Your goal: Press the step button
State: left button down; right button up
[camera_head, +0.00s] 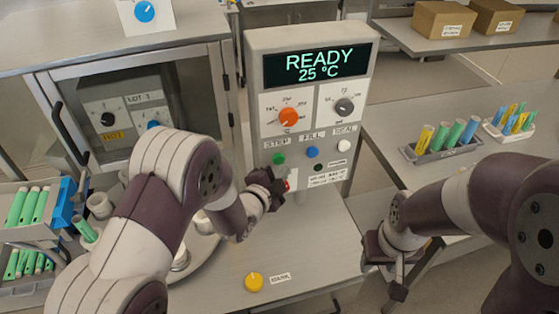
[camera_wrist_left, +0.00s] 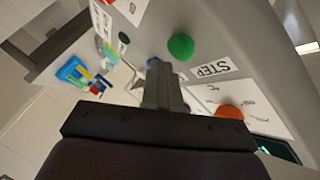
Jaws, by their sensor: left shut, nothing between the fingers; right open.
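The green step button (camera_head: 278,158) sits on the front panel of the grey machine (camera_head: 262,45), under the STEP label. In the left wrist view the round green button (camera_wrist_left: 181,47) shows beside its label (camera_wrist_left: 213,67). My left gripper (camera_head: 276,187) is shut and empty, in front of the panel just below the green button in the head view. In the left wrist view its closed fingers (camera_wrist_left: 160,84) point toward the panel, with the green button to the upper right of the tips; I cannot tell how far off the panel is. My right gripper (camera_head: 385,268) is open and empty at the lower right.
The display (camera_head: 318,63) reads READY 25 °C. An orange knob (camera_head: 288,117), blue button (camera_head: 312,152) and white button (camera_head: 344,146) are nearby on the panel. A yellow button (camera_head: 253,282) is on the table. Tube racks (camera_head: 440,153) stand at right.

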pick_arm(q)
jog(key=shift+w, duration=0.1)
dwell(0.6)
jog(key=shift+w+a, duration=0.15)
jog(key=shift+w, duration=0.15)
jog(key=shift+w+a+b, duration=0.2)
jog(key=shift+w+b, duration=0.3)
jog(key=shift+b, duration=0.05)
dwell(0.6)
dwell(0.4)
jog(key=shift+s+d, duration=0.35)
jog(key=shift+s, duration=0.55)
jog(key=s, duration=0.1)
jog(key=s+d, duration=0.1)
jog(key=s, duration=0.2)
jog(key=shift+s+d, duration=0.25)
jog(key=shift+s, duration=0.1)
